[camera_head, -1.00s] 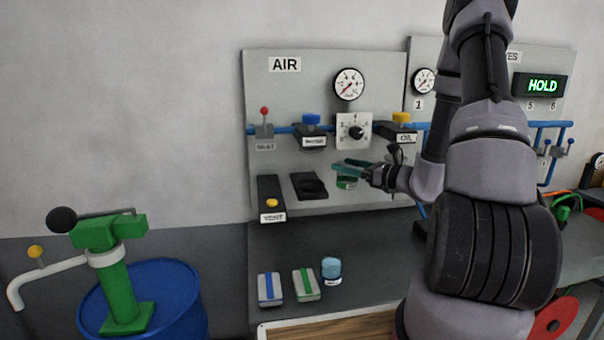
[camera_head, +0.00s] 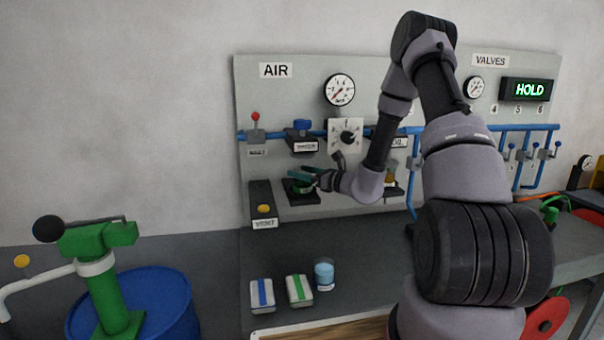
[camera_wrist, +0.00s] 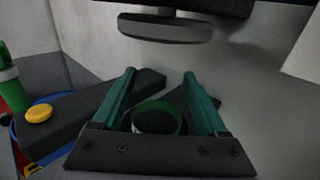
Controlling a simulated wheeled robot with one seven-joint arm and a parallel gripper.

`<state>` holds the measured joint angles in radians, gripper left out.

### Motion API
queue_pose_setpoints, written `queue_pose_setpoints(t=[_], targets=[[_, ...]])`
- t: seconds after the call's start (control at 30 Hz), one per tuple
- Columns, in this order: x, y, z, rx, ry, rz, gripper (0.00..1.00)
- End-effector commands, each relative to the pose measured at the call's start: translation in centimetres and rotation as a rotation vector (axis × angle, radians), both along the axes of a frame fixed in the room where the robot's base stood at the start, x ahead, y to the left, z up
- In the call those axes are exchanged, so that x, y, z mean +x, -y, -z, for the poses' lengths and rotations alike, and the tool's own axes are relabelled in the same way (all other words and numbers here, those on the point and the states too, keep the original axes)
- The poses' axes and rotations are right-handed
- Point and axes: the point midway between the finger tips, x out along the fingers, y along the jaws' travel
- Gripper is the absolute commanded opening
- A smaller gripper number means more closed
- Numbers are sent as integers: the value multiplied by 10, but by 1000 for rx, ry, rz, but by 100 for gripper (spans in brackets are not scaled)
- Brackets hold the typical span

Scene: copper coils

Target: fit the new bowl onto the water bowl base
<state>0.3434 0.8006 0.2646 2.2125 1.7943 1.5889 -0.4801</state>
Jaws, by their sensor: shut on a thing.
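The new bowl, a cup with a green rim (camera_wrist: 157,119), sits between my gripper's teal fingers in the wrist view. My gripper (camera_head: 303,174) is shut on it, and it shows green between the fingers in the head view (camera_head: 300,187). The water bowl base, a black block (camera_head: 302,134) with a blue knob, is on the AIR panel straight above my gripper. Its round grey underside (camera_wrist: 165,28) shows at the top of the wrist view. The bowl is below it, with a clear gap between them.
A black bracket (camera_head: 303,198) is on the panel just behind and below my gripper. The black VENT block (camera_head: 262,195) is to the left. The oil unit with its amber bowl (camera_head: 391,174) is to the right. A blue cup (camera_head: 324,272) and two striped boxes stand on the bench.

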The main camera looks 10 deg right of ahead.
Motion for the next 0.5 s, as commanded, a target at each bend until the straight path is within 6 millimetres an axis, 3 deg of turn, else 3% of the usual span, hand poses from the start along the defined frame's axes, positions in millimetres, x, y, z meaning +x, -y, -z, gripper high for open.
queue_pose_setpoints(t=[0.47,0.5], targets=[[0,0,8,1,1,-1,14],[0,0,7,0,1,-1,87]])
